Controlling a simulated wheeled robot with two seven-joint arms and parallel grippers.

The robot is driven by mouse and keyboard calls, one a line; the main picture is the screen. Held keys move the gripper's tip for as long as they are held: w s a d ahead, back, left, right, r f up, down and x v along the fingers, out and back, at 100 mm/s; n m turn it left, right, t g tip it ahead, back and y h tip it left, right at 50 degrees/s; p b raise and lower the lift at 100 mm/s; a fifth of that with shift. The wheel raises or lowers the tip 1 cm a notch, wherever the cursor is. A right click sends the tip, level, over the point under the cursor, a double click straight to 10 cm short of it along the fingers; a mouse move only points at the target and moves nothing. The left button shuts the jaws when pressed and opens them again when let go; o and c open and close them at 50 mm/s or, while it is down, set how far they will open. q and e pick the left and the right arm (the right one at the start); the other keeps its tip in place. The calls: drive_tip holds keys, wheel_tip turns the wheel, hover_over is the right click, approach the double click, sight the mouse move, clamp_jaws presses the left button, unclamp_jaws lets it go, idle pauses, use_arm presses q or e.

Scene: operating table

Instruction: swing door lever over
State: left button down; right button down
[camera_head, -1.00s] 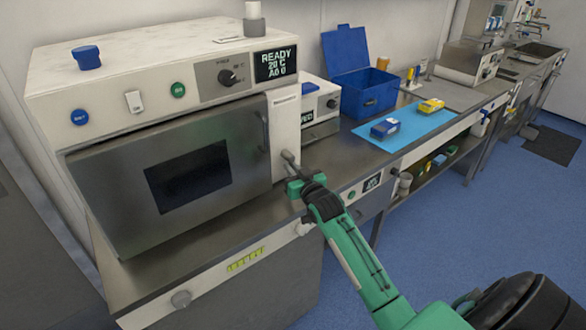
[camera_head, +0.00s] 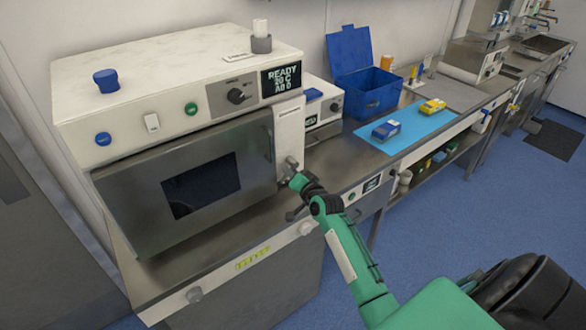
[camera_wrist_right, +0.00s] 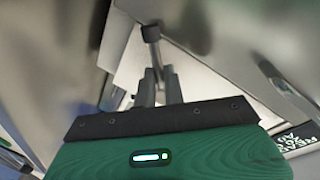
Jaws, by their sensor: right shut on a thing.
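The steel-grey door with a dark window (camera_head: 200,184) closes the front of the white-topped machine. Its door lever (camera_head: 290,163) is a short grey bar at the right edge of the door, on the pale front panel. My right gripper (camera_head: 293,174) reaches it from the lower right and is shut on it. In the right wrist view the lever (camera_wrist_right: 151,34) shows as a dark knob on a bar, with the two fingers (camera_wrist_right: 158,82) closed around its lower part. The fingers partly hide the bar. My left gripper is not in view.
The machine's display (camera_head: 281,80) reads READY. A blue open box (camera_head: 372,93) and a light blue mat (camera_head: 411,126) with small boxes lie to the right. The steel counter (camera_head: 215,233) in front of the door is clear.

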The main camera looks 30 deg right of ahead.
drive_tip(key=m+p, duration=0.1)
drive_tip(key=r+m+p, duration=0.1)
drive_tip(key=shift+a+m+y, duration=0.15)
drive_tip(key=shift+m+y, duration=0.25)
drive_tip(key=shift+r+m+y+p, duration=0.3)
drive_tip(key=shift+m+p, duration=0.25)
drive_tip(key=shift+m, duration=0.45)
drive_tip(key=c, duration=1.5)
unclamp_jaws()
drive_tip(key=shift+f, duration=0.1)
